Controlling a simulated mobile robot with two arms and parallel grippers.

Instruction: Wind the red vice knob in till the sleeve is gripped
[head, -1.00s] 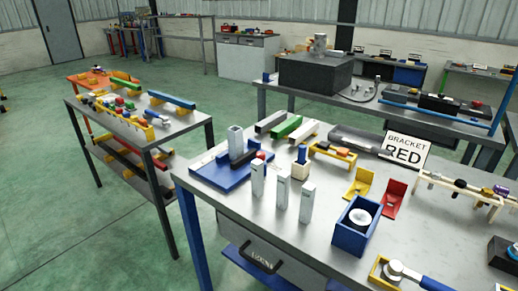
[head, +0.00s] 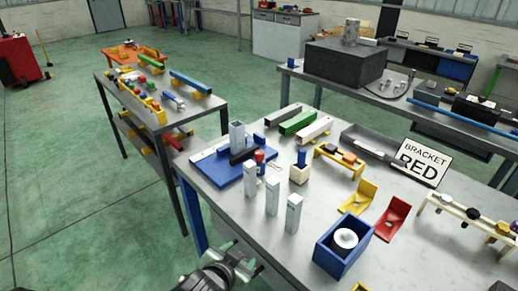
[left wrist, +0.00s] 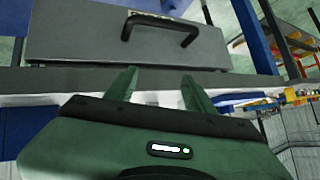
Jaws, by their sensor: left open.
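The blue vice base (head: 210,171) lies on the near-left part of the grey workbench. A grey square sleeve (head: 237,136) stands upright in the vice, beside a dark jaw bar (head: 243,154). The red knob (head: 260,156) is at the bar's right side. Whether the jaw touches the sleeve is too small to tell. My left gripper (head: 246,260) is open and empty in front of the bench's near edge, well short of the knob. In the left wrist view its two fingers (left wrist: 158,90) are spread, with the bench drawer beyond. My right gripper is out of view.
Several upright grey posts (head: 272,196) stand between the near edge and the vice. A blue box (head: 326,250) is to their right. Colored bars (head: 298,122) lie behind. A drawer handle (left wrist: 160,26) sticks out of the bench front. A side table (head: 200,84) stands at left.

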